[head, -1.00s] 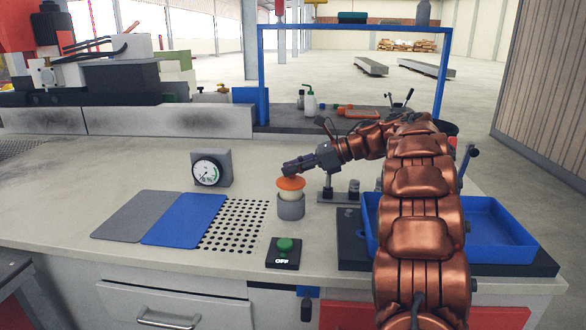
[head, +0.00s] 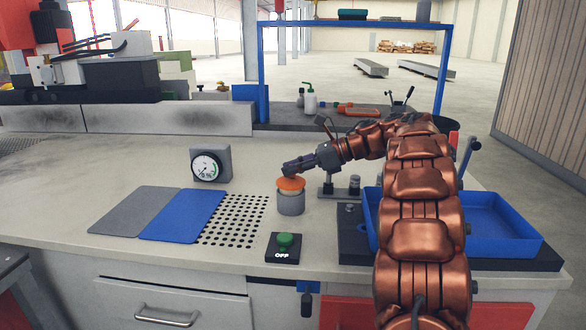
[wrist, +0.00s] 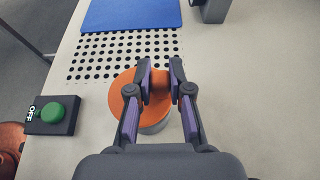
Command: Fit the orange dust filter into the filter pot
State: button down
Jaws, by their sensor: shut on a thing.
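The orange dust filter (head: 290,184) has a wide orange cap with a small knob and a pale body below it. My gripper (head: 288,168) is shut on the filter's knob from above. The grey filter pot (head: 291,204) stands on the bench directly under the filter, and only a thin pale band shows between cap and pot. In the wrist view my gripper (wrist: 160,75) has its fingers on the knob of the orange cap (wrist: 126,98). The pot's grey side (wrist: 156,127) shows below the cap, and its opening is hidden.
A switch box with a green button (head: 284,246) marked OFF stands in front of the pot. A perforated patch (head: 235,222) and a blue mat (head: 184,217) lie left. A dial gauge (head: 209,165) stands behind; a blue tray (head: 505,232) is right.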

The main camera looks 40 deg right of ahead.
jog(key=shift+f+b, duration=0.75)
jog(key=shift+b, duration=0.15)
jog(key=c, duration=1)
grip_release()
jog(key=shift+s+d, duration=0.1)
jog(key=v, duration=1.1)
jog(key=shift+s+d+r, duration=0.2)
jog(key=shift+s+d, duration=0.05)
